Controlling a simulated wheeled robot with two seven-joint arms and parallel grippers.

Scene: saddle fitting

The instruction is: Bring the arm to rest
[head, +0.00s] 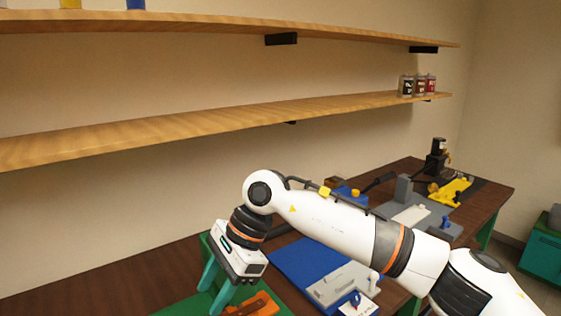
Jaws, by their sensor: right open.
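My right arm (335,225) comes in from the lower right and reaches across the bench. My right gripper (215,287) has teal fingers that point down, apart and with nothing seen between them. It hangs over a green mat (282,309) at the bottom of the head view, just left of an orange part (262,303). Whether the fingers touch the orange part cannot be told. The fingertips are at or near the frame's lower edge. My left gripper is not in view.
A dark wooden bench (150,282) runs along the wall. A blue mat (295,258) with a grey fixture (340,284) lies under my forearm. Farther right are a grey block fixture (404,190) and a yellow part (456,189). Two wooden shelves hang above; the lower one (200,126) holds small cans (420,86).

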